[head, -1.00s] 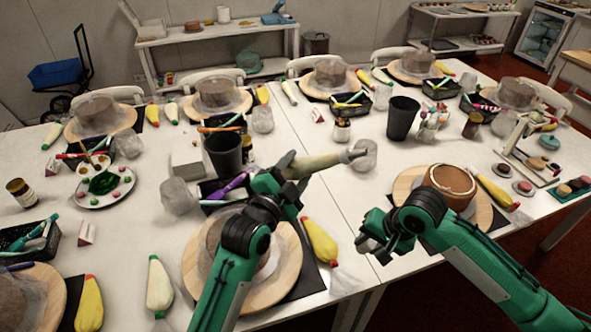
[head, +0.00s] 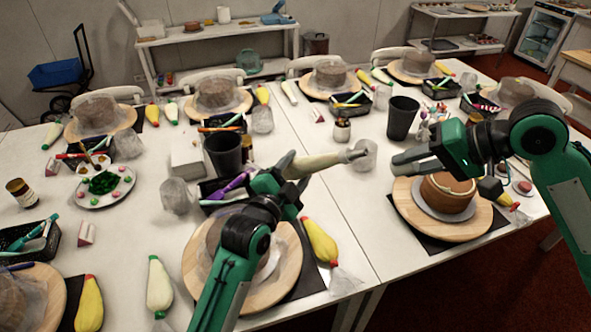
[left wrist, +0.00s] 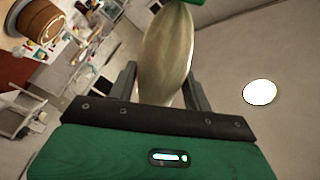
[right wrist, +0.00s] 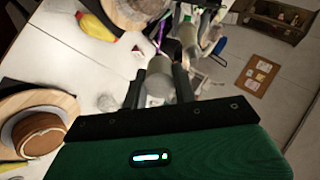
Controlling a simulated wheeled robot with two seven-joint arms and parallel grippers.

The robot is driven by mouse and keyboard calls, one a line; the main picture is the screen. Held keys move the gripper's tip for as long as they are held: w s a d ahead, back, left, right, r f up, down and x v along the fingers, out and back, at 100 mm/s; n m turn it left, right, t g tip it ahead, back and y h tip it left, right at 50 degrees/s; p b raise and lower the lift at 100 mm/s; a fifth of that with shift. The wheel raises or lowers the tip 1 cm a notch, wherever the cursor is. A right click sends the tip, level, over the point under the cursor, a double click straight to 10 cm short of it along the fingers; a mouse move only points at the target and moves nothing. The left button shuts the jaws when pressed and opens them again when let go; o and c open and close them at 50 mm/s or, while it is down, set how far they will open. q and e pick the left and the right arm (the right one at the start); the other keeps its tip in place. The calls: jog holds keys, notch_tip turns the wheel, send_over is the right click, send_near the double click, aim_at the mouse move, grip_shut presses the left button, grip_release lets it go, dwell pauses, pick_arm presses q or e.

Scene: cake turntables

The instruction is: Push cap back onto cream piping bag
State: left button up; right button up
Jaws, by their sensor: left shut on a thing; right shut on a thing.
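The cream piping bag (head: 318,163) is pale and lies nearly level above the table, its narrow grey end pointing right. My left gripper (head: 287,177) is shut on it; the bag also stands between the fingers in the left wrist view (left wrist: 167,60). My right gripper (head: 398,163) is a little right of that narrow end, its fingers pointing left towards it, with a gap between. In the right wrist view a small beige piece, apparently the cap (right wrist: 159,78), sits between the fingers; the head view does not show it clearly.
Below the right gripper a brown cake (head: 447,195) stands on a round wooden turntable (head: 459,229). A clear cup (head: 364,151) stands behind the bag's narrow end. A black cup (head: 402,118) is behind that. A yellow piping bag (head: 319,241) lies below.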

aim_at(366, 152)
jog(key=shift+n+y, duration=0.4)
jog(key=shift+y, duration=0.1)
jog(key=r, duration=0.5)
jog(key=shift+d+r, duration=0.25)
jog(key=shift+d, duration=0.15)
jog(key=shift+w+a+r, duration=0.1)
jog(key=shift+w+a, duration=0.05)
jog(key=shift+a, duration=0.1)
jog(key=x, duration=0.5)
jog(key=shift+a, duration=0.3)
jog(key=shift+a+f, duration=0.1)
jog(key=shift+f, duration=0.15)
jog(key=shift+x, duration=0.75)
jog(key=shift+x, duration=1.6)
